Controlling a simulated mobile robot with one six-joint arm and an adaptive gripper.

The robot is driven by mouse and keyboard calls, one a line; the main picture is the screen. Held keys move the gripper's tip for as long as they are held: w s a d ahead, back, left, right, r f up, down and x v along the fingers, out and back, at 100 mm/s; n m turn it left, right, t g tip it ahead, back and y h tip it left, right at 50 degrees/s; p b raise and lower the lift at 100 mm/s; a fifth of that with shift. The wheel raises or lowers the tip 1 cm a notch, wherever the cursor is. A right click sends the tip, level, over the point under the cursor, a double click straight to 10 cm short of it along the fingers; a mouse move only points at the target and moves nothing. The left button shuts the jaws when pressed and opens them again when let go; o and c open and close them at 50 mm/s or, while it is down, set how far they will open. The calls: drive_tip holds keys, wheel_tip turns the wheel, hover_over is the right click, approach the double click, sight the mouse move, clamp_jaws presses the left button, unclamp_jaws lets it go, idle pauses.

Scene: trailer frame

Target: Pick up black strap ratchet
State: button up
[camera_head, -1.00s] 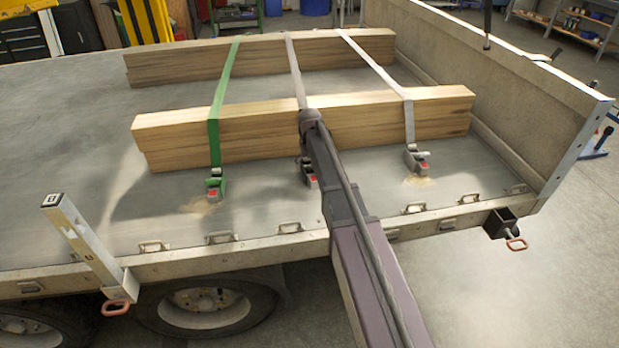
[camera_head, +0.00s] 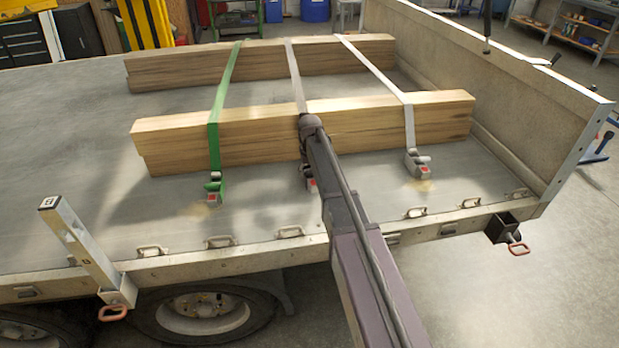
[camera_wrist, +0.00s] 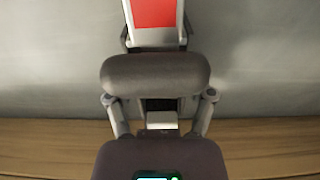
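In the head view, a dark ratchet with a red patch (camera_head: 312,184) sits on the truck bed at the near end of the middle grey strap (camera_head: 296,75), partly hidden by my arm. In the wrist view, the red patch and metal frame of a ratchet (camera_wrist: 155,14) show at the top, just beyond my gripper (camera_wrist: 160,110). A dark rounded bar crosses the middle of that view, with grey links on both sides.
A green strap with its ratchet (camera_head: 215,188) lies left, and a light strap with a grey ratchet (camera_head: 418,163) lies right. Wooden beams (camera_head: 240,130) stand behind the ratchets. A side post (camera_head: 85,250) and headboard (camera_head: 490,100) bound the bed. The near left bed is clear.

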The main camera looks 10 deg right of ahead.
drive_tip(key=c, duration=0.6)
drive_tip(key=shift+r, duration=0.15)
wheel_tip(320, 180, up, 3)
drive_tip(key=p, duration=0.3)
drive_tip(key=shift+r+p, duration=0.15)
drive_tip(key=shift+p, duration=0.2)
drive_tip(key=s, duration=0.5)
drive_tip(key=s+d+r+p, duration=0.1)
drive_tip(key=s, duration=1)
drive_tip(key=shift+d+r, duration=0.2)
drive_tip(key=shift+d, duration=0.1)
drive_tip(key=shift+a, duration=0.2)
